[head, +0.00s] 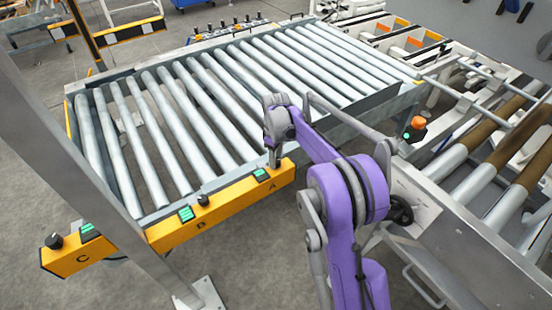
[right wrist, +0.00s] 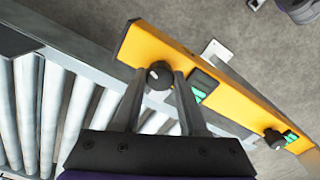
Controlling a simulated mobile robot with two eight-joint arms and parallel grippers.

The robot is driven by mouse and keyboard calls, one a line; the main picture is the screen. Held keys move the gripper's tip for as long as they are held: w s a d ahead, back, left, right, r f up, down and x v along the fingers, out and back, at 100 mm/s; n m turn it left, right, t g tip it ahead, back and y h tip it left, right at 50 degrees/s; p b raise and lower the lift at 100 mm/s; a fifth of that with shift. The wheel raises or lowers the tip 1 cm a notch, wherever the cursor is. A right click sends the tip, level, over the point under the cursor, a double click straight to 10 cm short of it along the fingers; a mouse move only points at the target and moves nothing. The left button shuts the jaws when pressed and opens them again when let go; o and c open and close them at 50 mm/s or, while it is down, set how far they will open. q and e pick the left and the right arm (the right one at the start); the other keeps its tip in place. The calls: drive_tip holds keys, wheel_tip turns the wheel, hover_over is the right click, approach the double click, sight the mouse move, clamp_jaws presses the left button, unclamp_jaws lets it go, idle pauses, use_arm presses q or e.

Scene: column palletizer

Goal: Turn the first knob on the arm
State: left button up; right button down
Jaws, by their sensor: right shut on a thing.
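A yellow control arm (head: 170,232) runs along the front of the roller conveyor, lettered C, B and A from left to right. Knob C (head: 54,240) and knob B (head: 203,200) are black and stand free beside green displays. My right gripper (head: 273,160) is at the A end, beside the A display (head: 262,174), and hides knob A in the head view. In the right wrist view the black A knob (right wrist: 159,75) sits between the two fingertips of my right gripper (right wrist: 161,76), which is shut on it. My left gripper is not in view.
The roller conveyor (head: 240,90) lies empty behind the yellow arm. A grey post (head: 80,150) stands at the left. A second conveyor with brown and grey rollers (head: 490,160) and an orange-topped beacon (head: 416,127) are at the right. Bare floor lies in front.

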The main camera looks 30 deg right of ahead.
drive_tip(key=shift+n, duration=0.3)
drive_tip(key=n, duration=0.6)
drive_tip(key=shift+b, duration=0.3)
drive_tip(key=n, duration=0.6)
drive_tip(key=shift+n, duration=0.3)
drive_tip(key=shift+c, duration=2.2)
unclamp_jaws()
wheel_tip(320, 180, up, 11)
